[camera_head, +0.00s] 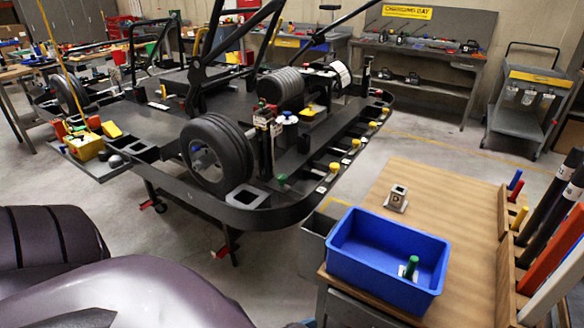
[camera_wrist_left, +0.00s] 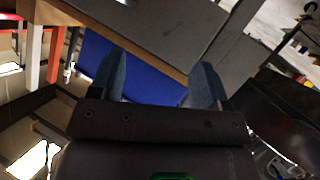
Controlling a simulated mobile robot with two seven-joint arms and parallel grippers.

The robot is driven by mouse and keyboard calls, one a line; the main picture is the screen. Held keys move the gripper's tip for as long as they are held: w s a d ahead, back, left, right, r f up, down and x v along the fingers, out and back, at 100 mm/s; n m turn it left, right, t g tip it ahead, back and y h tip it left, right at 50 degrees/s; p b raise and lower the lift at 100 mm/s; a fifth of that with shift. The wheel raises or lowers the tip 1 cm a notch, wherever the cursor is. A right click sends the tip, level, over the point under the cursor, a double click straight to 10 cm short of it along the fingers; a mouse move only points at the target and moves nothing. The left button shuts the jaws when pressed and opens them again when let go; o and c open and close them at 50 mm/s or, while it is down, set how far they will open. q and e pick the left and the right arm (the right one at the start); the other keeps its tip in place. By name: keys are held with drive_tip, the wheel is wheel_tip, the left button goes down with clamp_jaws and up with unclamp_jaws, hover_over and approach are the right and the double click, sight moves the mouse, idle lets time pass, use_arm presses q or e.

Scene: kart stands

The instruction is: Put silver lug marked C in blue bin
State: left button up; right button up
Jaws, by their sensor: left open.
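The blue bin (camera_head: 385,278) stands on the near left part of a wooden bench top. A small green-topped silver piece (camera_head: 410,267) is inside it. A silver lug (camera_head: 397,198) with a square hole stands on the bench just behind the bin; its dark mark looks like a D, but is small. Another square silver lug (camera_head: 246,196) sits on the kart stand's near rim; I cannot read a mark on it. My left gripper (camera_wrist_left: 158,62) is open and empty in the left wrist view, with the blue bin (camera_wrist_left: 135,68) beyond its fingers. My right gripper is not in view.
The dark kart stand (camera_head: 290,213) with its wheel (camera_head: 217,155) fills the middle. A wooden rack with coloured rods (camera_head: 510,240) borders the bench at right. A grey bin (camera_head: 316,245) sits left of the blue bin. Bench behind the blue bin is mostly clear.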

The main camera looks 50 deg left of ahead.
use_arm(q)
drive_tip(key=s+a+f+m+g+y, duration=0.2)
drive_tip(key=s+a+f+m, duration=0.1)
drive_tip(key=a+f, duration=0.1)
drive_tip(key=shift+s+a+f+m+g, duration=0.15)
drive_tip(key=shift+s+a+m+g, duration=0.15)
drive_tip(key=shift+s+a, duration=0.15)
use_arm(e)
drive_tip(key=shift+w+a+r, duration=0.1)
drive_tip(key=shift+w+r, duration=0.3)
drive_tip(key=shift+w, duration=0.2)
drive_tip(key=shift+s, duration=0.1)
